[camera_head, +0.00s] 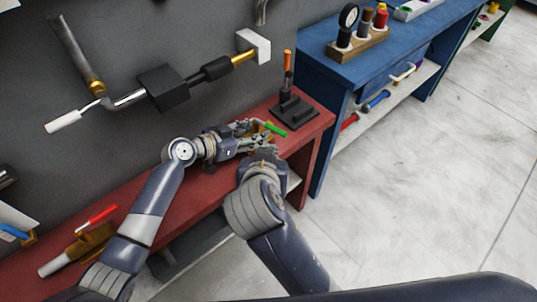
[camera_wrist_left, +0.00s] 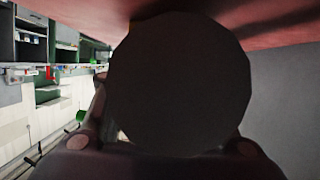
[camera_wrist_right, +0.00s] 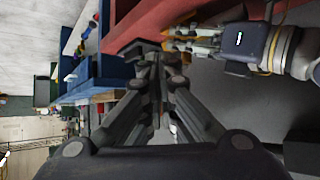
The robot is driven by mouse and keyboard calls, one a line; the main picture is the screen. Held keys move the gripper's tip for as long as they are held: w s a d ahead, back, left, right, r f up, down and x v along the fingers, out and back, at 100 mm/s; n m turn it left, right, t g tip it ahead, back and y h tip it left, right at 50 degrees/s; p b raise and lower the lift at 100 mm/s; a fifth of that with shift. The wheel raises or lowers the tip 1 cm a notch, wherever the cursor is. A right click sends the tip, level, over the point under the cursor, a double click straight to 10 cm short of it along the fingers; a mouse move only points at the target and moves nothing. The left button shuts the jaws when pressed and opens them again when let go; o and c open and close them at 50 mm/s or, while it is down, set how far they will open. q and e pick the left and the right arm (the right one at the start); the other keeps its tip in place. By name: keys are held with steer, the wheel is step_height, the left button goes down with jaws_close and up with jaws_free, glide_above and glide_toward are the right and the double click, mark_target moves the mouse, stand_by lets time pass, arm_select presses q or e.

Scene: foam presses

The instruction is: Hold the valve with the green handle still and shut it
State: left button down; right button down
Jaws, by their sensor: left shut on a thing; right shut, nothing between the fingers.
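The valve's green handle (camera_head: 276,129) shows in the head view above the right part of the red bench. Its body is mostly hidden by my grippers. My left gripper (camera_head: 246,132) is shut on the valve. My right gripper (camera_head: 262,154) is shut and empty, just below the left one and close to the valve. The right wrist view shows its fingers (camera_wrist_right: 160,62) together, near my left gripper (camera_wrist_right: 195,42).
The red bench (camera_head: 205,197) carries a black stand with an orange-tipped post (camera_head: 290,103) behind the grippers, and a red-handled valve (camera_head: 88,237) at left. Pipe fittings (camera_head: 170,88) hang on the grey wall. A blue bench (camera_head: 350,68) stands at right; the floor there is clear.

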steer(key=n+g+y, duration=0.2)
steer(key=n+y, duration=0.5)
steer(key=y, duration=0.8)
glide_toward(272, 128)
steer(key=w+d+r, duration=0.2)
steer(key=d+r, duration=0.4)
steer(key=w+a+f, duration=0.3)
steer(key=a+f, duration=0.2)
steer(key=a, duration=0.5)
steer(key=shift+w, duration=0.2)
steer(key=shift+s+f, duration=0.1)
steer(key=shift+s, duration=0.05)
